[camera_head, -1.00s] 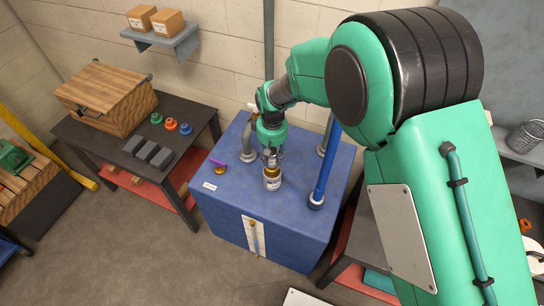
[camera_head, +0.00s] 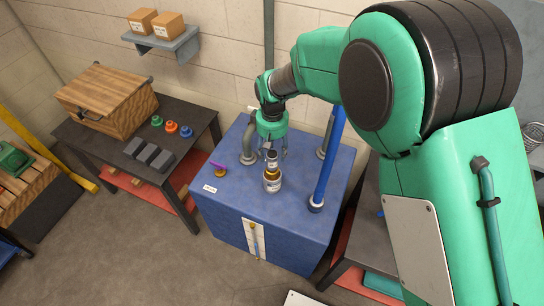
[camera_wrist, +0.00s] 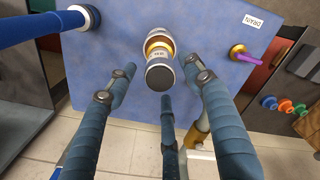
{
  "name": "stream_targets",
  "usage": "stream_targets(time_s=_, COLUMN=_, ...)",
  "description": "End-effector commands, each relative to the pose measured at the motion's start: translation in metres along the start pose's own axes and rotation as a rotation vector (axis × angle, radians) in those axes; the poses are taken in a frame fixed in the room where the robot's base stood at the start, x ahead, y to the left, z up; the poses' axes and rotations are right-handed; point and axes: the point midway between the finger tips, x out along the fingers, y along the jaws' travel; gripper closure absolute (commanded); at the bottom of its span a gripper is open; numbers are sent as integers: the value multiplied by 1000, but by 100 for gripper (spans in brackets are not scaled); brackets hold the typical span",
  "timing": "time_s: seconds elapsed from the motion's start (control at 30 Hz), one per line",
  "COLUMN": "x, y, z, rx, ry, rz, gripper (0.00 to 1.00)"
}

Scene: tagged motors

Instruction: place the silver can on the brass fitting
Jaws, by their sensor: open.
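The silver can (camera_head: 271,158), with a pale label and a dark end, stands upright on the brass fitting (camera_head: 272,174) on the blue block. In the wrist view the can (camera_wrist: 160,73) shows its dark end toward me, and the gold of the fitting (camera_wrist: 157,41) shows around it. The fitting sits in a pale, labelled round collar. My gripper (camera_head: 271,147) is open and empty, up and behind the can. In the wrist view its several blue fingers are spread, apart from the can.
The blue block (camera_head: 225,200) carries a blue upright pipe (camera_head: 328,165) at the right, a grey bent pipe (camera_head: 248,145) behind, and a purple-handled brass valve (camera_head: 219,171) at the left. A dark table (camera_head: 100,150) with a wooden box stands further left. Grey floor is open in front.

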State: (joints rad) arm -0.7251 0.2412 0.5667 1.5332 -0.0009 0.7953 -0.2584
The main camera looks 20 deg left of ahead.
Motion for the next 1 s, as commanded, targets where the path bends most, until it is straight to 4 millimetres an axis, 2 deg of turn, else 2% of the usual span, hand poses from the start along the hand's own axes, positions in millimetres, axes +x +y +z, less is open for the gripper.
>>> stream_targets(time_s=0.03, x=-10, y=0, z=-1, rx=0, ry=3, rz=1, gripper=48)
stream_targets(time_s=0.2, x=-38, y=0, z=-1, rx=0, ry=3, rz=1, gripper=48)
stream_targets(time_s=0.4, x=-62, y=0, z=0, rx=0, ry=1, rz=0, gripper=48)
stream_targets(time_s=0.6, x=-71, y=0, z=0, rx=0, ry=-1, rz=0, gripper=48)
stream_targets(time_s=1.0, x=-72, y=0, z=0, rx=0, ry=0, rz=0, gripper=48)
